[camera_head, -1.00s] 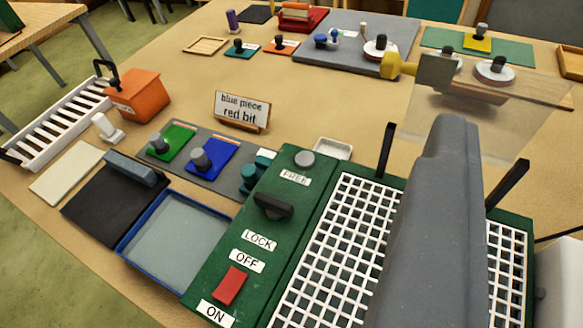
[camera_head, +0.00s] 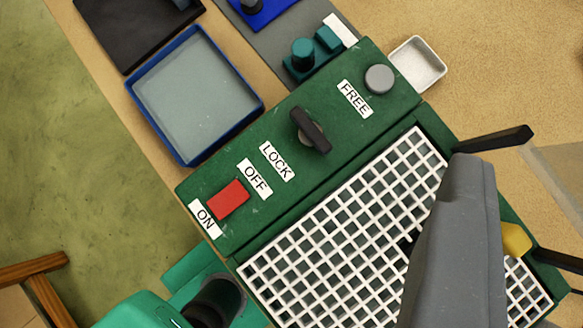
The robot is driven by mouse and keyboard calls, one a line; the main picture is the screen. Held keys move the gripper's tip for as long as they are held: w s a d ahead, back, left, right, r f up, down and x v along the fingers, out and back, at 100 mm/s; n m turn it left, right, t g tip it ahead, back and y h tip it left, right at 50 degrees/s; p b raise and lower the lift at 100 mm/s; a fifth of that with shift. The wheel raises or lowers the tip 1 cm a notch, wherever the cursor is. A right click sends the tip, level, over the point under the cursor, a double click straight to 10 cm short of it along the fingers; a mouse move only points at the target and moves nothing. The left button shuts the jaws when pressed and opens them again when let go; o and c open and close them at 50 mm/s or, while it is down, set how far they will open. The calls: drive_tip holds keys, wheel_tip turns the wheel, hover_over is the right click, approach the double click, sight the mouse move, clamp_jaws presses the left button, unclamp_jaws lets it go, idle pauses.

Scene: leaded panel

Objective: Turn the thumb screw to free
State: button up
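The thumb screw (camera_head: 311,130) is a dark knob with a raised bar handle on a green panel (camera_head: 238,160). It stands between the FREE label (camera_head: 355,98) and the LOCK label (camera_head: 277,161), with its bar lying across the panel. A large grey part of my gripper or arm (camera_head: 460,235) fills the lower right, over the white grid and to the right of the screw. It appears apart from the screw. Its fingertips cannot be made out, so open or shut is not clear.
A red switch (camera_head: 228,199) sits between the OFF and ON labels. A round grey button (camera_head: 379,78) is by FREE. Black posts (camera_head: 493,140) stand beside the white grid (camera_head: 340,230). A blue tray (camera_head: 196,95) and white dish (camera_head: 418,63) flank the panel.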

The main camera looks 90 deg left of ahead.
drive_tip(key=w+a+f+n+g+p, duration=0.3)
drive_tip(key=a+n+g+p, duration=0.15)
drive_tip(key=p, duration=0.35)
drive_tip(key=n+g+h+p, duration=0.2)
drive_tip(key=n+g+p, duration=0.3)
drive_tip(key=p, duration=0.5)
approach(311, 129)
drive_tip(key=shift+n+t, duration=0.25)
drive_tip(key=shift+t, duration=0.1)
drive_tip(key=f, duration=0.3)
drive_tip(key=f+p, duration=0.1)
drive_tip(key=f, duration=0.1)
drive_tip(key=f+p, duration=0.1)
drive_tip(key=f, duration=0.2)
drive_tip(key=shift+s+d+f, duration=0.1)
drive_tip(key=shift+s+f, duration=0.2)
drive_tip(key=shift+f, duration=0.05)
clamp_jaws()
